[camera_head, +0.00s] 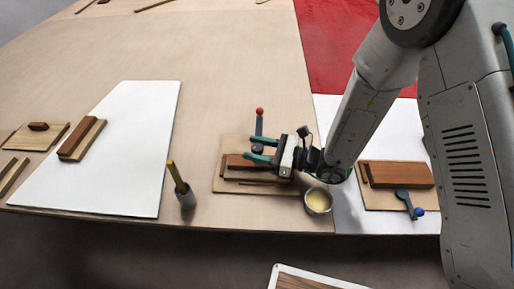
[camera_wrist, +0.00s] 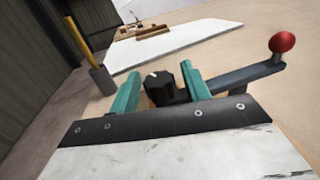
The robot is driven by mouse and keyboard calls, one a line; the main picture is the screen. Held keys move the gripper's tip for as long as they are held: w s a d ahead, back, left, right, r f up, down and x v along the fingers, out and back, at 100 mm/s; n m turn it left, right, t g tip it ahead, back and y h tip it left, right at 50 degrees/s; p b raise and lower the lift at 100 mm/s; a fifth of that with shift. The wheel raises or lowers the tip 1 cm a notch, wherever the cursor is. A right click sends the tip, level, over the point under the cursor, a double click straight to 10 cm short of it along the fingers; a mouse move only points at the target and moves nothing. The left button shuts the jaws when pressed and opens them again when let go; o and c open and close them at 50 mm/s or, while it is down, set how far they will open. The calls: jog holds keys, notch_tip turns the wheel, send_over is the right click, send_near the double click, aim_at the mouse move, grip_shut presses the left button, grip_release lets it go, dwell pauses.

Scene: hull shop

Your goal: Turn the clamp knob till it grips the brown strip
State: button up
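The clamp's black knob (camera_head: 257,149) stands over a wooden board (camera_head: 226,184) in the middle of the bench. It also shows in the wrist view (camera_wrist: 164,88), between my gripper's two teal fingers. The clamp's grey arm with a red ball (camera_head: 260,111) points away from me; the ball is at the right in the wrist view (camera_wrist: 282,42). The brown strip (camera_head: 238,162) lies on the board, partly hidden by my gripper. My gripper (camera_head: 261,149) is open around the knob, with a gap at the left finger; contact at the right finger is unclear.
A cup of yellowish stuff (camera_head: 318,201) stands close by my gripper's right. A grey pot with a stick (camera_head: 187,199) stands left of the board. Another board with a brown block (camera_head: 398,175) and a blue-tipped lever lies right. A white sheet (camera_head: 110,150) lies left.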

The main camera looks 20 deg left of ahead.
jog(key=c, duration=0.8)
jog(key=shift+o, duration=0.2)
jog(key=shift+m+t, duration=0.3)
jog(key=m+t, duration=0.2)
jog(key=t, duration=0.1)
jog(key=m+t+h, duration=0.1)
jog(key=m+t, duration=0.1)
jog(key=t, duration=0.1)
jog(key=shift+s+t+h, duration=0.1)
jog(key=shift+t+h, duration=0.2)
jog(key=shift+t, duration=0.1)
jog(key=shift+m+t+h, duration=0.6)
jog(key=shift+m+t, duration=0.3)
jog(key=shift+t, duration=0.2)
jog(key=o, duration=0.9)
jog(key=shift+w+d, duration=0.1)
jog(key=shift+w, duration=0.1)
jog(key=shift+o, duration=0.2)
jog(key=shift+s, duration=0.1)
